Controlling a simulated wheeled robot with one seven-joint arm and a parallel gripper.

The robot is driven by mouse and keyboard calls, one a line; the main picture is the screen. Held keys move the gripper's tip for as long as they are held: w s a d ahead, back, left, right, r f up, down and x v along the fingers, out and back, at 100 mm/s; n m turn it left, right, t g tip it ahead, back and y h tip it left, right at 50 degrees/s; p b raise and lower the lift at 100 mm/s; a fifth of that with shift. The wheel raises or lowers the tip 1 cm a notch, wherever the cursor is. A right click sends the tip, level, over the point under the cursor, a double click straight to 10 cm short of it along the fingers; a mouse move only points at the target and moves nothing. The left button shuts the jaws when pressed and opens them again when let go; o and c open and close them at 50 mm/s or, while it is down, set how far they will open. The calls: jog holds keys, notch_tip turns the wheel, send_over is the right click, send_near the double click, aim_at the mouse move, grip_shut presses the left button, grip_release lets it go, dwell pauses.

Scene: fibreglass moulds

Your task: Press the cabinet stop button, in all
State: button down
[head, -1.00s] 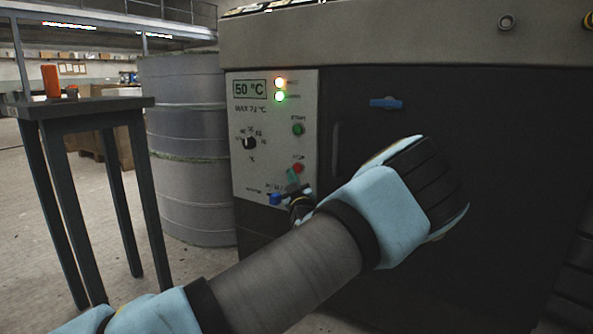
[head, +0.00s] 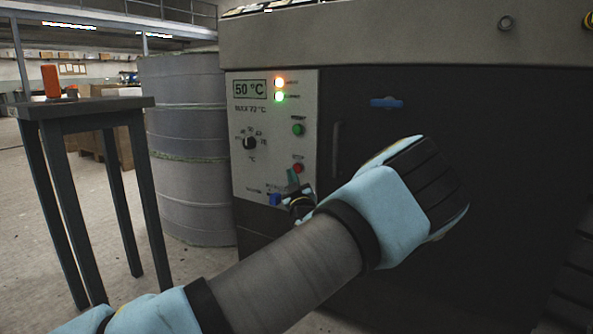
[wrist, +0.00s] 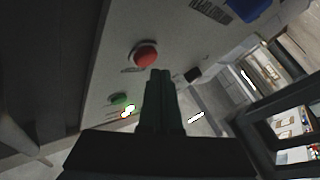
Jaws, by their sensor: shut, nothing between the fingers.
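The cabinet (head: 425,60) has a pale control panel (head: 240,180) on its front. The red stop button (head: 298,168) sits low on the panel, below the green start button (head: 298,129). In the wrist view the red button (wrist: 145,53) is unobstructed. My gripper (head: 292,177) is shut and empty, its tips just below the red button in the head view. In the wrist view the shut fingers (wrist: 160,74) end close beside the button; whether they touch the panel I cannot tell. Two lamps (head: 279,90), orange and green, are lit; the display (head: 250,88) reads 50 °C.
A blue switch (head: 275,199) and a black dial (head: 250,143) are also on the panel, the switch close to my gripper. A dark door handle (head: 336,150) stands right of the panel. A grey drum (head: 185,150) and a dark table (head: 85,106) are at left.

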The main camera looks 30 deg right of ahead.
jog(key=shift+w+d, duration=0.15)
jog(key=shift+d, duration=0.2)
dwell(0.3)
jog(key=shift+w+d+b, duration=0.25)
jog(key=shift+d+b, duration=0.1)
jog(key=shift+d, duration=0.05)
dwell(0.6)
jog(key=shift+a, duration=0.1)
jog(key=shift+s+a, duration=0.4)
jog(key=shift+a, duration=0.25)
jog(key=shift+s+a+p, duration=0.25)
jog(key=shift+s+a, duration=0.15)
jog(key=shift+a, duration=0.35)
jog(key=shift+s+a+p, duration=0.25)
jog(key=shift+s+a, duration=0.15)
jog(key=shift+a, duration=0.3)
jog(key=shift+s+a+p, duration=0.25)
jog(key=shift+s+a, duration=0.15)
jog(key=shift+a, duration=0.35)
